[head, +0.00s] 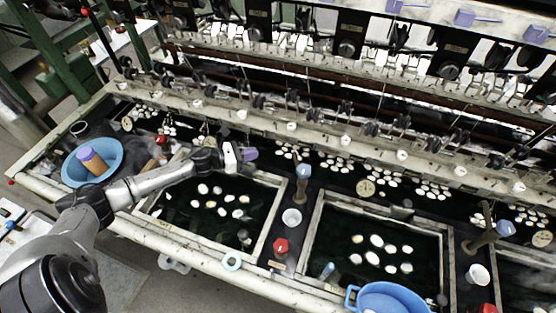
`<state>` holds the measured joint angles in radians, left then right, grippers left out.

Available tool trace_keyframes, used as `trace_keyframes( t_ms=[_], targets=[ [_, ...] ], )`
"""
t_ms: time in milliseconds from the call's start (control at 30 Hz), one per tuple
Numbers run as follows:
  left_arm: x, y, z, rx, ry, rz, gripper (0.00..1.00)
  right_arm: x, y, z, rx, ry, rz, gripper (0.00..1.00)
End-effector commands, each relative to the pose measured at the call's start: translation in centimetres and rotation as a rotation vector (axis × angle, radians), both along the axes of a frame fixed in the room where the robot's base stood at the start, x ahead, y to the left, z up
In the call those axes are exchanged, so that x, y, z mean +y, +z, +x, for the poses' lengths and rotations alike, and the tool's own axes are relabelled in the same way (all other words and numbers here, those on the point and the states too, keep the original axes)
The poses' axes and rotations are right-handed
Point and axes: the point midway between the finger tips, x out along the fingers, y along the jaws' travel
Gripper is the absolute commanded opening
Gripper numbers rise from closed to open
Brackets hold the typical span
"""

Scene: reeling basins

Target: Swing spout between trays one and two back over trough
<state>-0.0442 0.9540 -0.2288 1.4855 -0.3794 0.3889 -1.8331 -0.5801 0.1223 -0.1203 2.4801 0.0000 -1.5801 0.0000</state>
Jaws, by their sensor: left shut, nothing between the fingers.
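The spout (300,188) between trays one and two is a short brown pipe with a light blue end. It stands on the dark divider behind a white cup. Tray one (268,226) is the left dark basin with white cocoons; tray two (312,226) is to its right. The trough (330,172) is the long dark channel behind them, with clusters of cocoons. My left gripper (248,155) is above the back edge of tray one, left of the spout and apart from it. My right gripper is out of view.
A blue bowl (112,165) with an orange-and-purple cylinder stands at the left. A white cup (291,217) and a red knob (281,246) are on the divider. Another brown spout (484,238) stands right of tray two. A blue basin (390,300) is at the front. The reeling machine rises behind.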

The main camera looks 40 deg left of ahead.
Motion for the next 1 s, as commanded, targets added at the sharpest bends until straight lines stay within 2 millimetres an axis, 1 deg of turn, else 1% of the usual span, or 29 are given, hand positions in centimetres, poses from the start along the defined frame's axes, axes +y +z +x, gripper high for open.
trace_keyframes(
  t_ms=[33,133,233,333,467,800,1000],
  targets=[
    [-0.8,-0.3,-0.9,-0.003,-0.053,0.019,0.00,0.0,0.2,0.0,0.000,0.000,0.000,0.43],
    [-2.0,-0.8,-2.1,-0.007,-0.136,0.047,0.00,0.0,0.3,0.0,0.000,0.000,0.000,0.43],
    [-2.7,-1.1,-2.6,-0.009,-0.177,0.062,0.00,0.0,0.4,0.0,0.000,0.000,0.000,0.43],
    [-3.2,-1.4,-2.3,-0.010,-0.192,0.067,0.00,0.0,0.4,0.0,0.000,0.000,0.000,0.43],
    [-4.1,-1.5,-1.0,-0.013,-0.191,0.065,0.00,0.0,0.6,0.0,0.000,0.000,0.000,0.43],
    [-7.5,-2.7,3.8,-0.012,-0.189,0.065,0.00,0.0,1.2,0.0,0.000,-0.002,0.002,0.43],
    [-9.3,-3.3,6.2,-0.010,-0.189,0.066,0.00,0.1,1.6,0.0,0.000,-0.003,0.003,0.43]
  ],
)
